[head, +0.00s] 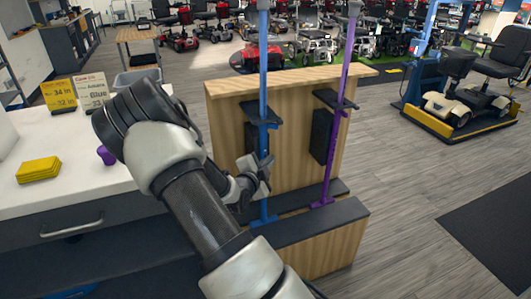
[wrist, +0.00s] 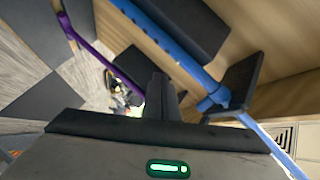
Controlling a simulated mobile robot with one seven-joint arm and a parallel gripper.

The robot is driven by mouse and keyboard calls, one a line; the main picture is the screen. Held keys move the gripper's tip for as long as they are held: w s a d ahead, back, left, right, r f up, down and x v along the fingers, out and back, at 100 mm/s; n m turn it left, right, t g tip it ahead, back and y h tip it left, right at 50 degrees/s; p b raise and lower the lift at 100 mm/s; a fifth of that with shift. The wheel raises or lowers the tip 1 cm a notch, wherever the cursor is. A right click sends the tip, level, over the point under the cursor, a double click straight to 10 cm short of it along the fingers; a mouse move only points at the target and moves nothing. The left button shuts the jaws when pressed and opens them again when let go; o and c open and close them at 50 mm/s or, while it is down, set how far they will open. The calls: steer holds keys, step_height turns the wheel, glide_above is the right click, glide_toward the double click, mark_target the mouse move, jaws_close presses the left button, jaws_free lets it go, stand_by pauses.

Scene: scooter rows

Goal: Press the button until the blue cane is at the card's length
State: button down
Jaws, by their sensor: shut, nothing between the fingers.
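The blue cane (head: 263,85) stands upright in the left place of a wooden stand, its foot on a dark ledge. In the wrist view the blue cane (wrist: 180,55) runs diagonally, with a blue collar (wrist: 213,98) and a dark bracket. My gripper (head: 262,172) is shut and empty, close beside the lower blue shaft; contact cannot be told. It also shows in the wrist view (wrist: 160,97). A yellow card (head: 59,95) seems to read "34 in" above "32 in". I cannot make out the button clearly.
A purple cane (head: 340,110) stands to the right in the same wooden stand (head: 295,85). The white counter (head: 75,185) at left holds yellow blocks (head: 38,169) and a purple item (head: 105,155). Scooters fill the back.

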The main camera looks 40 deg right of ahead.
steer(key=shift+w+d, duration=0.2)
steer(key=shift+w, duration=0.5)
steer(key=shift+w+r+p, duration=0.1)
steer(key=shift+w+p, duration=0.05)
steer(key=shift+p, duration=0.15)
stand_by(1.3)
steer(key=shift+w+d, duration=0.1)
steer(key=shift+w, duration=0.15)
steer(key=shift+w+d+p, duration=0.1)
steer(key=shift+w+p, duration=0.45)
steer(key=shift+w, duration=0.2)
stand_by(1.3)
steer(key=shift+s+a+p, duration=0.25)
steer(key=shift+s+p, duration=0.3)
steer(key=shift+s, duration=0.6)
steer(key=shift+s+a+p, duration=0.2)
steer(key=shift+s+p, duration=0.2)
steer(key=shift+s, duration=0.4)
steer(key=shift+s+a+p, duration=0.15)
steer(key=shift+s+p, duration=0.2)
steer(key=shift+s, duration=0.45)
steer(key=shift+s+a+p, duration=0.2)
steer(key=shift+s+p, duration=0.2)
steer(key=shift+s, duration=0.4)
